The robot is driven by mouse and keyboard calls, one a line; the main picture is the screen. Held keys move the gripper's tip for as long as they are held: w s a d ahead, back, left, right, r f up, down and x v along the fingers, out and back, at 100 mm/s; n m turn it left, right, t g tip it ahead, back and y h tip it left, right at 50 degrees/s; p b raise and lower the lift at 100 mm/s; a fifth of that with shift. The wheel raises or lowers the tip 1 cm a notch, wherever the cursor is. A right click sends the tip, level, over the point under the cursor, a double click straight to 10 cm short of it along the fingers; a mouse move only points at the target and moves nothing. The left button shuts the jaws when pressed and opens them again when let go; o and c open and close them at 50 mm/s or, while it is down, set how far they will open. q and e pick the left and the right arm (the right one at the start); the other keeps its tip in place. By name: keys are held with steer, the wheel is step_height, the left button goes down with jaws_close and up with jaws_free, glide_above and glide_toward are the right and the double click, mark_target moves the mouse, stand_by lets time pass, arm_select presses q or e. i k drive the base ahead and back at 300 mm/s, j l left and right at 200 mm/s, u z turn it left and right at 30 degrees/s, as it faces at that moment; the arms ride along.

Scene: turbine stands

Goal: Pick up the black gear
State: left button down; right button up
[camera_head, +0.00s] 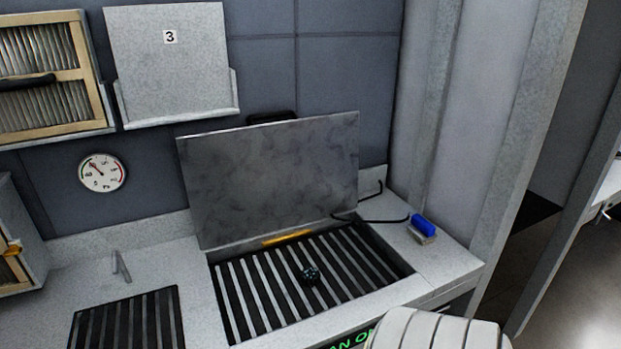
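The black gear (310,273) is a small dark piece lying on the slatted grate (265,290) of an open bin in the counter. It sits near the middle of the grate, across the light bars. Its fine shape is too small to tell. Neither of my grippers shows in the head view. A white rounded part at the bottom right edge looks like my own arm, but its gripper is out of view.
A grey lid (270,180) stands raised behind the grate. A bent black rod (385,219) and a blue-handled item (424,227) are on the counter's right side. A second grate (128,325) is at lower left. A gauge (102,172) hangs on the wall.

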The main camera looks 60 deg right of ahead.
mark_target(309, 277)
steer(key=z, duration=1.9)
